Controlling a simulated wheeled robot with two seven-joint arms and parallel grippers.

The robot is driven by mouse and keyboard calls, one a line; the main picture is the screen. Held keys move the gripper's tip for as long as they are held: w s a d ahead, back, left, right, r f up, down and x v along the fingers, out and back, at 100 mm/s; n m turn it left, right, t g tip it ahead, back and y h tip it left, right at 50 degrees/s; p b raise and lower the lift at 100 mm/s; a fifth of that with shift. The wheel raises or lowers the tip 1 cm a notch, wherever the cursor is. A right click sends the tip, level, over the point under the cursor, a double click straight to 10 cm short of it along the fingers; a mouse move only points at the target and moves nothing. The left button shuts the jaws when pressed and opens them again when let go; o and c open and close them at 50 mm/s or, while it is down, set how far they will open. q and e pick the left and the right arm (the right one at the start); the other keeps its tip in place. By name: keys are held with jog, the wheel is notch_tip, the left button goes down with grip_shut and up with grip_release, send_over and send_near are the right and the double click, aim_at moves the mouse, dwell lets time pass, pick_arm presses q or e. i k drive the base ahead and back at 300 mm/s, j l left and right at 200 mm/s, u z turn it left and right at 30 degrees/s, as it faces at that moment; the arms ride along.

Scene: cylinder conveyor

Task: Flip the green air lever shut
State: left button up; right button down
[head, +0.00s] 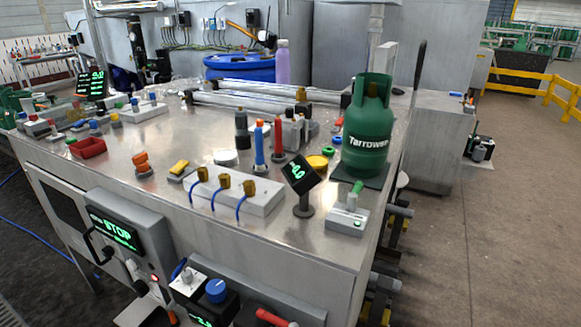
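A green lever (354,194) stands up, slightly tilted, on a small white-grey box (347,222) at the front right corner of the metal table. A small green mark shows on the box's front face. From this view I cannot tell for sure whether the lever's position is open or shut. A green gas cylinder (367,135) stands on a dark mat just behind the box. Neither of my grippers can be made out in the head view.
A small black display (300,174) on a post stands left of the lever box. A white block with brass fittings and blue hoses (262,204) lies farther left. A blue knob (215,290) and a red handle (272,318) sit below the table edge. The floor right is clear.

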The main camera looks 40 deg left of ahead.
aim_at(352, 197)
jog(key=i+l+u, duration=0.1)
jog(key=u, duration=0.35)
jog(key=i+l+u, duration=0.15)
jog(key=u, duration=0.25)
jog(key=i+l+u, duration=0.15)
jog(key=u, duration=0.3)
jog(key=i+l+u, duration=0.1)
jog(key=l+u, duration=0.15)
jog(key=u, duration=0.2)
jog(key=l+u, duration=0.25)
jog(key=u, duration=0.2)
jog(key=l+u, duration=0.25)
jog(key=u, duration=0.15)
jog(key=l+u, duration=0.3)
jog(key=l, duration=0.15)
